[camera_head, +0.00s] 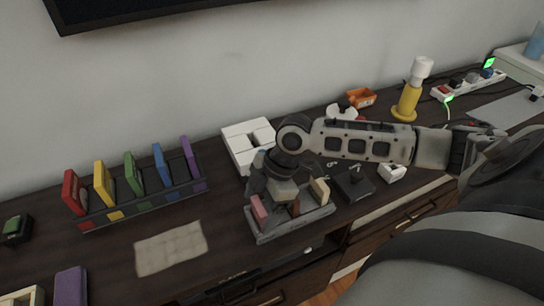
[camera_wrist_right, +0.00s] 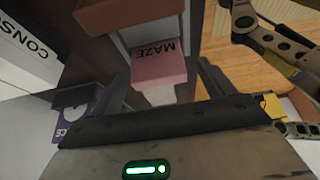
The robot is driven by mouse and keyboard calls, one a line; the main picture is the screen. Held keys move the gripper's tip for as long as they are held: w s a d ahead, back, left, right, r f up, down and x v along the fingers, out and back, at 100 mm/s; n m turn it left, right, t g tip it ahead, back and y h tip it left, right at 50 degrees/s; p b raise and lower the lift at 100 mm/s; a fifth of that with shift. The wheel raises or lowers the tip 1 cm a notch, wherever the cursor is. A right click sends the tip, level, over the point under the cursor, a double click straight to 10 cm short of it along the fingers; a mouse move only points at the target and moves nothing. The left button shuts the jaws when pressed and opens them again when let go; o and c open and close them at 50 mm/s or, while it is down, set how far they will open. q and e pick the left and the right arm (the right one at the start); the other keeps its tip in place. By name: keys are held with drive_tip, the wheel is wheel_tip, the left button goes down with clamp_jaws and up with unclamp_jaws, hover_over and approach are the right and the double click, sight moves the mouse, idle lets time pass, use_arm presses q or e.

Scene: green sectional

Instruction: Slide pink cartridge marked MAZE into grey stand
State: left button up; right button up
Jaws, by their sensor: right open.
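The pink cartridge (camera_head: 259,212) stands at the left end of the grey stand (camera_head: 300,226), leaning slightly; I cannot tell how deep it sits. In the right wrist view its MAZE label (camera_wrist_right: 158,66) faces the camera upside down. A brown cartridge (camera_head: 294,208) and a cream cartridge (camera_head: 320,190) are also on the stand. My right gripper (camera_head: 272,193) hangs over the stand's left part. In the right wrist view its open fingers (camera_wrist_right: 162,75) are spread to either side of the pink cartridge, with gaps visible. My left gripper is not in view.
A rack (camera_head: 145,207) of several coloured cartridges stands at left. A white box (camera_head: 238,150) is behind the gripper and a black box (camera_head: 353,184) is right of the stand. A beige cloth (camera_head: 171,249) lies front left.

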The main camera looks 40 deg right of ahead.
drive_tip(key=v, duration=1.5)
drive_tip(key=shift+r, duration=0.25)
drive_tip(key=shift+d, duration=0.15)
